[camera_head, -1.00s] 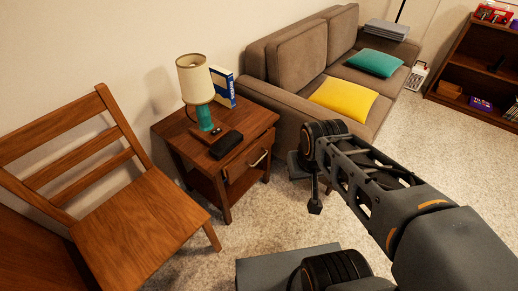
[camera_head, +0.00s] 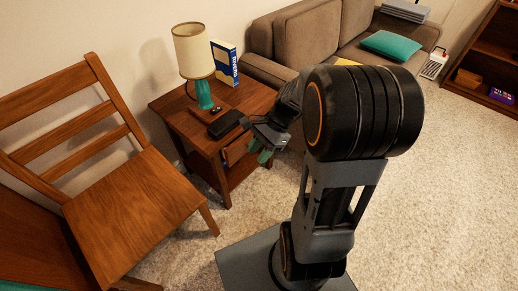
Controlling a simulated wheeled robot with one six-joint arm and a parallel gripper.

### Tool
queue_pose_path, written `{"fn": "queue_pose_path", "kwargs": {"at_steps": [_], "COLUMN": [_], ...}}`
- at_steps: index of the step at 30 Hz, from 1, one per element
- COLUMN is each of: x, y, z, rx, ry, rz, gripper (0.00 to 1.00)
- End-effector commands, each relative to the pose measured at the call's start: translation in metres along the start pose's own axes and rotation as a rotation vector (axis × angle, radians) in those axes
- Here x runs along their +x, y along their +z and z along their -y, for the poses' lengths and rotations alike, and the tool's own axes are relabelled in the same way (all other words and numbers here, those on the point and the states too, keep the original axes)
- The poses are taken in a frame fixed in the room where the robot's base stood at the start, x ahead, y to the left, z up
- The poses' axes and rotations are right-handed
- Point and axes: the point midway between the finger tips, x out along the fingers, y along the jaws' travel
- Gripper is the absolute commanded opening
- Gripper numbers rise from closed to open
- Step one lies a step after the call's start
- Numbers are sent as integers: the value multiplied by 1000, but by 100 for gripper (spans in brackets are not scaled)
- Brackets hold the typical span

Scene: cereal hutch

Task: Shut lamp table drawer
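The lamp table (camera_head: 172,105) is a brown wooden side table left of the sofa. Its drawer (camera_head: 235,150) is in the front face, below the top. In the earlier frame its pale handle shows, and the drawer front seems to stand slightly out. Now my arm and gripper hide the handle and right part of the drawer.
On the table stand a teal lamp (camera_head: 204,95) with a cream shade, a blue-white book (camera_head: 226,64) and a black case (camera_head: 226,124). A wooden chair (camera_head: 140,205) is close on the left. The sofa (camera_head: 262,71) is on the right. Carpet is clear in front.

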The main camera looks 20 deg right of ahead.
Motion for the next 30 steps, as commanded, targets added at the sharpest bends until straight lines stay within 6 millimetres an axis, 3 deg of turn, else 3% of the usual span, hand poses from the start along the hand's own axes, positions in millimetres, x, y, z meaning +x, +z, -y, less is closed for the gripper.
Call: {"fn": "queue_pose_path", "kwargs": {"at_steps": [1,6,9,15,18,24,30], "x": [19,38,44,52,54,58,65], "y": [-29,-102,-150,-233,-261,-285,-274], "z": [9,38,46,43,38,34,55], "rx": [206,836,1116,1459,1541,1608,1615], "ry": [-22,-75,-77,-46,-26,1,8], "rz": [125,579,840,1277,1428,1579,1596], "gripper": [36,36,36,36,36,36,36]}}
